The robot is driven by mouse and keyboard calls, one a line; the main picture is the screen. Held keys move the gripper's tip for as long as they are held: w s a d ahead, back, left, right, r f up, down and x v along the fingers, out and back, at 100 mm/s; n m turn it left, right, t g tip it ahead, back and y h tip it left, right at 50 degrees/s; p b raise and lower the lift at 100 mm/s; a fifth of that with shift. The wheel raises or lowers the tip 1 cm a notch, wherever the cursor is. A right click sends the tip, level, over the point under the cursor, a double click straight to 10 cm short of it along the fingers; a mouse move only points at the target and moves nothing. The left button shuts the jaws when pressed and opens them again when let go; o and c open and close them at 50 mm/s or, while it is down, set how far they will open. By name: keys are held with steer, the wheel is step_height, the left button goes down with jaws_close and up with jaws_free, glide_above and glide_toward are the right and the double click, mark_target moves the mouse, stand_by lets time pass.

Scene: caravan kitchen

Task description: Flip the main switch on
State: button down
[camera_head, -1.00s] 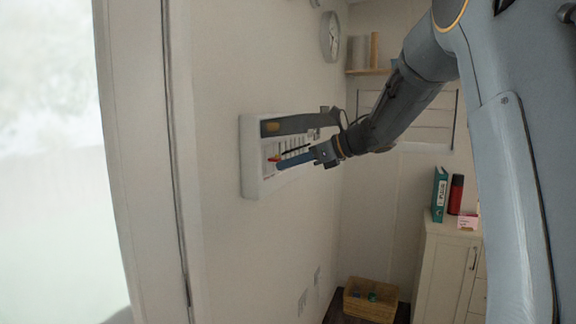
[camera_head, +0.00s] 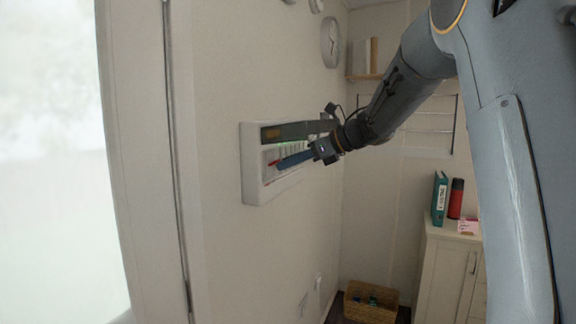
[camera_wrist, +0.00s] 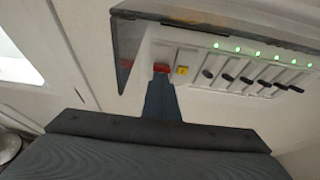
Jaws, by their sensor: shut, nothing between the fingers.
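A white switch panel (camera_head: 255,185) is fixed on the left wall, with a dark cover strip (camera_head: 290,131) along its top. In the wrist view, a red switch (camera_wrist: 161,68), which looks like the main switch, sits at the left end of the panel's row. A yellow button (camera_wrist: 182,70) is just right of it. My gripper (camera_head: 280,164) is shut and empty, its blue fingers pointing at the panel. In the wrist view the fingertips (camera_wrist: 160,82) are right below the red switch, at or very near it. They hide its lower edge, and I cannot tell whether they touch.
Several small black switches (camera_wrist: 246,80) with lit green lights (camera_wrist: 258,54) run to the right of the yellow button. A window or door frame (camera_head: 140,180) stands left of the panel. A cabinet (camera_head: 445,265) and a wicker basket (camera_head: 370,302) are at the back right.

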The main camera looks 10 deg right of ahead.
step_height(320, 180, down, 4)
steer(key=s+d+b, duration=0.1)
steer(key=d+b, duration=0.1)
steer(key=b, duration=0.2)
steer(key=s+d+r+b, duration=0.2)
steer(key=s+d+r, duration=0.2)
steer(key=r, duration=0.4)
steer(key=shift+d, duration=0.55)
steer(key=shift+w+f, duration=0.1)
